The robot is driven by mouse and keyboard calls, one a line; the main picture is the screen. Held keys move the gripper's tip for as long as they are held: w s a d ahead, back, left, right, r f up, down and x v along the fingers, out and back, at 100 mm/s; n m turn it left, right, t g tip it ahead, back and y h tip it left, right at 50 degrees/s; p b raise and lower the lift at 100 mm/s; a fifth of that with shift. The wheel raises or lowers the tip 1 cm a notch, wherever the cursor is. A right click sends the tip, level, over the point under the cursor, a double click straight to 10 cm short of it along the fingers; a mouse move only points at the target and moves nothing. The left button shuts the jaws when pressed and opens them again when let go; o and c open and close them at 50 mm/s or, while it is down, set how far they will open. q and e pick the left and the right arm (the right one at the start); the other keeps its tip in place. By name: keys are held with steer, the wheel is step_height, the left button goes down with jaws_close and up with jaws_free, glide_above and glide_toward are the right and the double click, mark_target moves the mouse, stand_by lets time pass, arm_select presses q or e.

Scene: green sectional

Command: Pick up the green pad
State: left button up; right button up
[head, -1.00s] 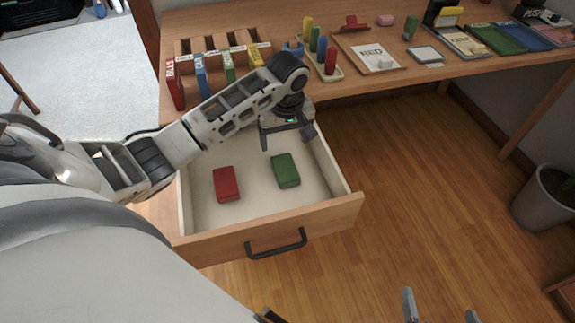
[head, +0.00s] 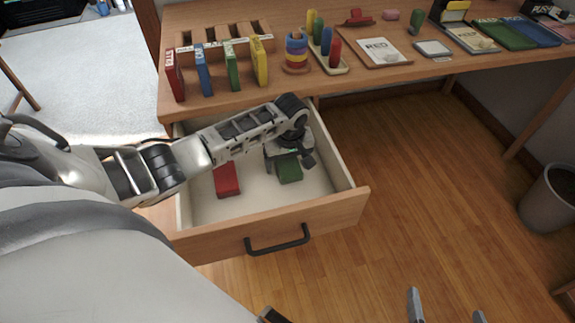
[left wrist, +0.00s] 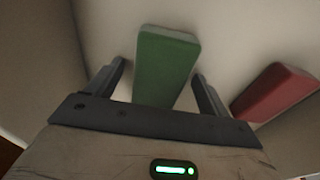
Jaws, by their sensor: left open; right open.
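The green pad (head: 289,170) lies in the open drawer (head: 277,225), partly hidden by my left gripper in the head view. My left gripper (head: 288,160) is down in the drawer, open, over the pad. In the left wrist view the green pad (left wrist: 165,68) sits between the two open fingers (left wrist: 158,85), with a small gap on the left side and the right finger close to its edge. A red pad (head: 227,179) lies to the left in the drawer; it also shows in the left wrist view (left wrist: 275,92). My right gripper (head: 445,305) is open and empty at the bottom edge.
The desk (head: 400,70) above the drawer holds several upright coloured books (head: 232,65), a ring stack (head: 296,52), coloured pegs and a paper tray (head: 378,52). The drawer walls stand close around my left gripper. A grey pot (head: 550,200) stands at the right on open floor.

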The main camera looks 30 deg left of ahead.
arm_select(q)
steer(key=shift+c, duration=0.3)
steer(key=c, duration=1)
steer(key=shift+r, duration=0.15)
arm_select(e)
steer(key=shift+r, duration=0.1)
arm_select(q)
steer(key=shift+r, duration=0.6)
steer(key=s+r+p, duration=0.5)
steer(key=s+r, duration=0.6)
steer(key=s, duration=0.3)
steer(key=shift+d+r, duration=0.25)
steer(key=shift+r, duration=0.15)
arm_select(e)
steer(key=shift+s+d+r+g, duration=0.1)
steer(key=shift+d+r+g, duration=0.05)
steer(key=shift+r, duration=0.35)
steer(key=shift+d+r+g, duration=0.1)
steer(key=shift+r+g, duration=0.05)
steer(key=shift+r, duration=0.3)
